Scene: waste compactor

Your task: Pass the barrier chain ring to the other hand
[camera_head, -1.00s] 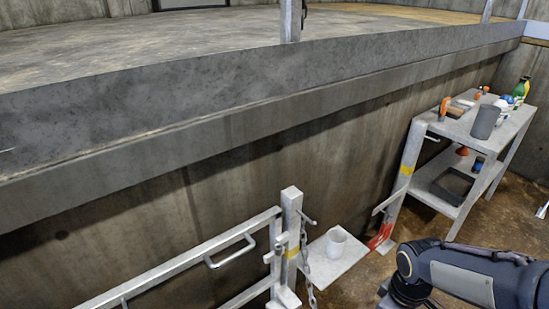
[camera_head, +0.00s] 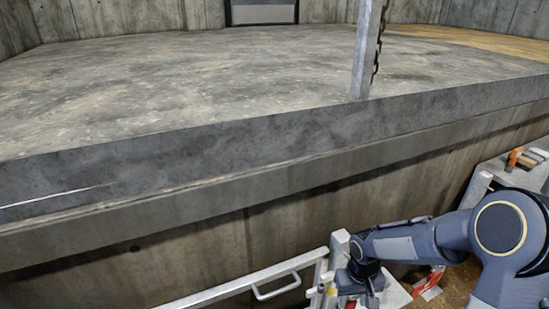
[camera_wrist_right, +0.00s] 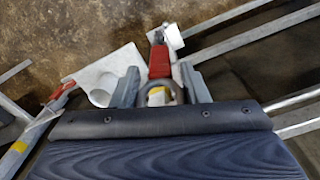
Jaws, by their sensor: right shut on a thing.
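My right gripper (camera_wrist_right: 160,90) is shut on the barrier chain ring (camera_wrist_right: 174,88), a grey loop between its two grey fingers in the right wrist view. A red piece (camera_wrist_right: 159,62) with a dark end stands just beyond the ring, in line with it. In the head view my right gripper (camera_head: 366,290) is low, beside the top of the grey gate post (camera_head: 340,246). The ring cannot be made out there, as the arm and gripper cover that spot. My left gripper is not in view.
A grey rail with a handle (camera_head: 277,288) runs left from the post. A high concrete ledge (camera_head: 200,150) lies behind, with an upright post (camera_head: 366,50) and chain on it. A shelf cart (camera_head: 497,172) stands at the right.

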